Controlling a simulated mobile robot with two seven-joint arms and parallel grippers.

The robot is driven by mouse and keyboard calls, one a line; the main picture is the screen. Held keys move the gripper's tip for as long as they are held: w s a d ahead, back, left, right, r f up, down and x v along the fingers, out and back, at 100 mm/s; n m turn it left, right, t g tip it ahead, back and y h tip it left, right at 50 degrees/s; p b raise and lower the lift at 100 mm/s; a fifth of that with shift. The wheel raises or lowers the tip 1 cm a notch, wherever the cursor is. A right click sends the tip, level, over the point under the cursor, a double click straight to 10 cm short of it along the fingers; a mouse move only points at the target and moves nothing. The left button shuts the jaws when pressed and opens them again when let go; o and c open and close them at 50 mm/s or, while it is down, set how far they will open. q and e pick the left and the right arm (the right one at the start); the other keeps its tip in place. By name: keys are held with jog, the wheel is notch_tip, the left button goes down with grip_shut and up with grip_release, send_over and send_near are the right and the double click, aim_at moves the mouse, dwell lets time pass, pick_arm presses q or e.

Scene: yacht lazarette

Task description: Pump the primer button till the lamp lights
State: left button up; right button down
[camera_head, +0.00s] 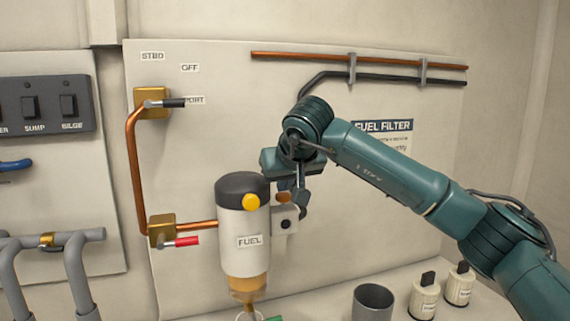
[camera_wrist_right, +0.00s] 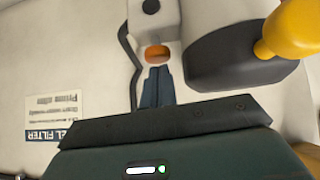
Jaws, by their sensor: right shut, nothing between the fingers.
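The fuel filter (camera_head: 243,235) is a white canister with a dark cap and an amber bowl, mounted on the panel. A round yellow knob (camera_head: 251,202) sticks out of its front near the cap; it also shows in the right wrist view (camera_wrist_right: 293,28). A small pale box (camera_head: 285,222) beside the filter has a dark round spot and an orange piece (camera_head: 283,197) on top. The orange piece shows in the wrist view (camera_wrist_right: 157,53) just beyond the fingertips. My right gripper (camera_head: 301,207) is shut and empty, beside this box. I cannot tell whether it touches. No lamp is clearly lit.
Copper pipes and two valves, with a black handle (camera_head: 172,103) and a red handle (camera_head: 182,242), are left of the filter. A grey cup (camera_head: 372,301) and two white containers (camera_head: 425,298) stand below my right arm. A switch panel (camera_head: 42,106) is far left.

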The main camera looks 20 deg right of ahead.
pick_arm(q)
jog(key=shift+w, duration=0.1)
pick_arm(e)
jog(key=shift+f, duration=0.25)
jog(key=shift+f+b, duration=0.5)
jog(key=shift+f, duration=0.5)
jog(key=shift+s+a+r+p, duration=0.1)
jog(key=shift+r+p, duration=0.2)
jog(key=shift+p, duration=0.05)
notch_tip(320, 180, up, 5)
jog(key=p, duration=0.3)
jog(key=shift+a+p, duration=0.15)
jog(key=shift+p, duration=0.15)
pick_arm(q)
jog(key=b, duration=0.3)
jog(key=shift+w+d+r, duration=0.1)
jog(key=shift+w+d, duration=0.3)
pick_arm(e)
jog(key=v, duration=0.9)
jog(key=shift+s+f, duration=0.2)
jog(key=shift+s, duration=0.1)
